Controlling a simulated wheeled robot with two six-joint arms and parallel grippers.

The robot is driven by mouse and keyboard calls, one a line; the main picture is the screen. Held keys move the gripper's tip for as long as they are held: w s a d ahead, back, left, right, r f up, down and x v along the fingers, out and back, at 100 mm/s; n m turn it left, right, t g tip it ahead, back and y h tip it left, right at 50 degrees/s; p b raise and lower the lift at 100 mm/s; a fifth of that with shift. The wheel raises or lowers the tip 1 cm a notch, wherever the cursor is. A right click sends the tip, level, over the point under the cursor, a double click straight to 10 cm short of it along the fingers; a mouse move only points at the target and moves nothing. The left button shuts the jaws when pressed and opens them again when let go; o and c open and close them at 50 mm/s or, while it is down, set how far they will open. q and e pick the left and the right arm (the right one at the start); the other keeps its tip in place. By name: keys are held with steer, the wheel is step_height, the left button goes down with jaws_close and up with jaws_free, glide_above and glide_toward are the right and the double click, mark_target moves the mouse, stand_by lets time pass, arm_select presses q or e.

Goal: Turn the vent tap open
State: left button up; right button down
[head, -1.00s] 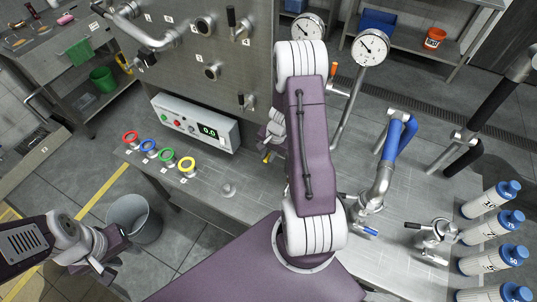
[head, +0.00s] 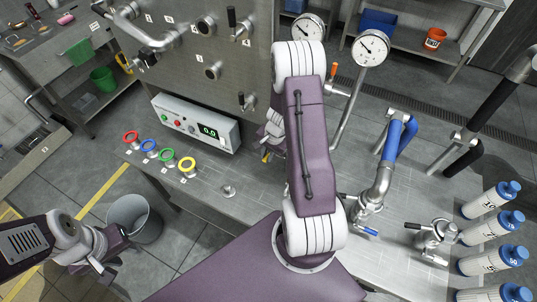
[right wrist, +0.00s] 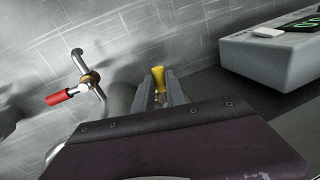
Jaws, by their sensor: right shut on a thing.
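A tap with a yellow handle (right wrist: 158,78) stands between the fingers of my right gripper (right wrist: 161,94) in the right wrist view. The gripper is shut on this handle. In the head view my right arm hides most of that spot, and only a small yellow bit (head: 265,156) shows beside it. I cannot read a label that marks the vent tap. A tap with a red handle (right wrist: 60,97) stands to the left in the right wrist view, apart from the gripper. My left gripper (head: 112,258) is at the lower left, near the grey bucket; its finger opening is unclear.
A control box (head: 197,123) stands on the steel bench, with several coloured rings in front, including a yellow one (head: 187,164). A blue-sleeved pipe (head: 398,137) and a blue-handled tap (head: 367,231) stand right of my arm. A grey bucket (head: 142,222) is on the floor.

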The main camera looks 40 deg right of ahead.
steer(key=shift+w+a+r+m+p, duration=0.15)
steer(key=shift+w+m+p, duration=0.1)
steer(key=shift+m, duration=0.35)
steer(key=shift+w+a+f+m+p, duration=0.1)
steer(key=shift+w+m+p, duration=0.1)
steer(key=shift+m, duration=0.4)
steer(key=shift+w+m+h+p, duration=0.25)
steer(key=shift+w+m+p, duration=0.1)
steer(key=shift+m+p, duration=0.55)
steer(key=shift+w+m+h+p, duration=0.2)
steer(key=shift+w+m+p, duration=0.2)
steer(key=shift+m+p, duration=0.5)
steer(key=shift+w+m+h+p, duration=0.25)
steer(key=shift+w+m+p, duration=0.1)
steer(key=shift+m+p, duration=0.55)
steer(key=c, duration=1.4)
jaws_free()
steer(key=shift+o, duration=0.2)
steer(key=shift+w, duration=0.1)
